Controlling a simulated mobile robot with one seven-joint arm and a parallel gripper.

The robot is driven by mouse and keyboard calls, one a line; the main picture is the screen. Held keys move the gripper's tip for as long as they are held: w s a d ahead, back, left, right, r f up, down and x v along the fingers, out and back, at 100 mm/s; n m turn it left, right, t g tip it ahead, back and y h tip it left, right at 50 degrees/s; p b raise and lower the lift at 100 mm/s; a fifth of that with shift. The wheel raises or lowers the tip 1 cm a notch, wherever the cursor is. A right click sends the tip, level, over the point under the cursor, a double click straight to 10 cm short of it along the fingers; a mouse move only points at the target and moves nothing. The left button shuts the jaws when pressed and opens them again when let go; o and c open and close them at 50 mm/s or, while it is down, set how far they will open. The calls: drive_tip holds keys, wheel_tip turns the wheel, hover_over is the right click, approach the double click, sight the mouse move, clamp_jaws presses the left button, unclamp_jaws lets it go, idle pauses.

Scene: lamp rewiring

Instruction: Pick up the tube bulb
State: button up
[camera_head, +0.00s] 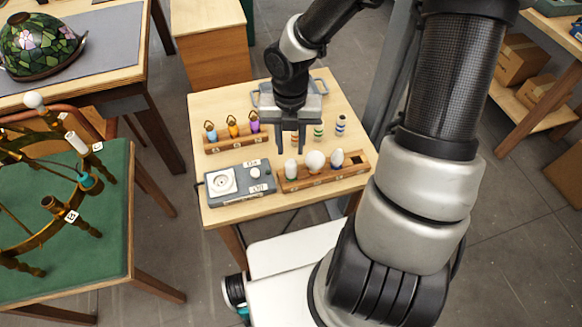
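A wooden bulb rack (325,179) on the small table holds three white bulbs in a row. The left one is a narrow, tube-shaped bulb (291,170), the middle one a round bulb (316,160), the right one a pointed bulb (337,157). Another white tube shape (76,142) sits tilted on the brass lamp at the left. My gripper (291,150) points down over the small table with its two fingers apart. In the picture its fingertips are just above the left bulb; I cannot tell the height gap. Nothing shows between the fingers.
A grey tester box (240,184) with a round socket is left of the rack. A second rack (225,142) with coloured pieces and several striped pieces (340,123) stand behind. The brass lamp (50,204) is on a green-topped table (110,230).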

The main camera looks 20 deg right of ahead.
sight(291, 168)
wheel_tip(291, 168, down, 11)
drive_tip(key=shift+w+d+r+b, duration=0.1)
drive_tip(key=shift+b, duration=0.95)
drive_tip(key=c, duration=0.7)
